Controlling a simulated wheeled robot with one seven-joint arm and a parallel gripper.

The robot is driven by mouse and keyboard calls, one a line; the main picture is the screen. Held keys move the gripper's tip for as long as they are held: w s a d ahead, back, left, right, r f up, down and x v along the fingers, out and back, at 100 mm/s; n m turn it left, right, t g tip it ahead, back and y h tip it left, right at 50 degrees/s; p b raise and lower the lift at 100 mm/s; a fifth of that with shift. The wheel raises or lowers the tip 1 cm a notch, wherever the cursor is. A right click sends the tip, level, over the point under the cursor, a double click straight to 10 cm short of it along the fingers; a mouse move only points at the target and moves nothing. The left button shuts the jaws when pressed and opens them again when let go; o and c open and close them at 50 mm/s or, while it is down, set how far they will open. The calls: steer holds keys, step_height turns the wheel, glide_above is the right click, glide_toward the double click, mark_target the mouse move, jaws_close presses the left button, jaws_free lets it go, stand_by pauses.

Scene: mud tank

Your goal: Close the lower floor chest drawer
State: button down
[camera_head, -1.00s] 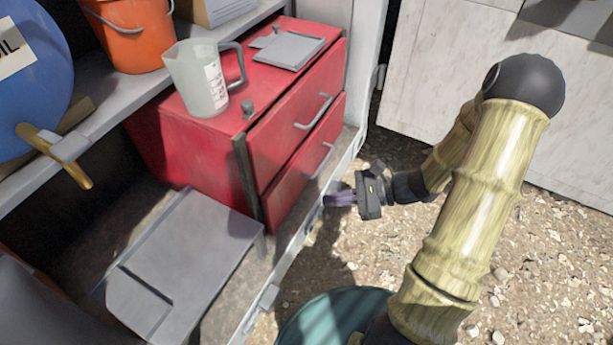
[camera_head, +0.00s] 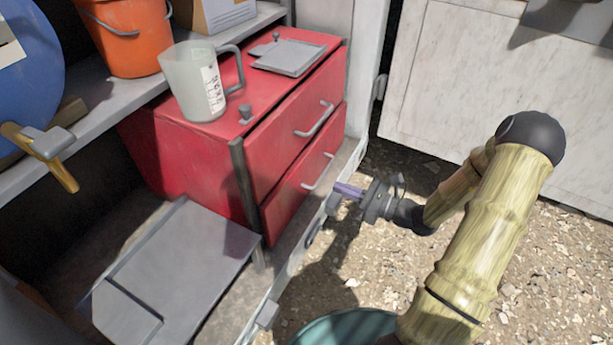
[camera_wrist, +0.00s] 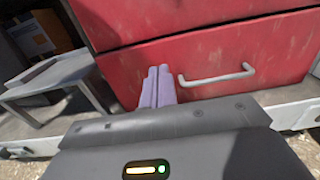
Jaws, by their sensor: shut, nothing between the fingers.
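The red floor chest (camera_head: 190,150) stands on the low shelf floor with two drawers facing right. The lower drawer (camera_head: 284,205) looks about flush with the upper drawer (camera_head: 283,140); a small gap cannot be told. Its grey handle (camera_head: 318,172) also shows in the wrist view (camera_wrist: 217,76). My gripper (camera_head: 347,190) is shut and empty, with its purple fingers together, just out from the lower drawer front. In the wrist view the fingertips (camera_wrist: 158,72) lie in front of the lower drawer, left of the handle; contact cannot be told.
A measuring jug (camera_head: 196,85) and a grey flat lid (camera_head: 289,54) rest on the chest. A grey low table (camera_head: 185,265) stands left of the chest. A metal edge rail (camera_head: 292,268) runs before it. Gravel ground (camera_head: 510,275) is open to the right.

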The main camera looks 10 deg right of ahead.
mark_target(296, 171)
steer(key=b+x, duration=0.2)
steer(key=x, duration=0.9)
steer(key=shift+b, duration=0.4)
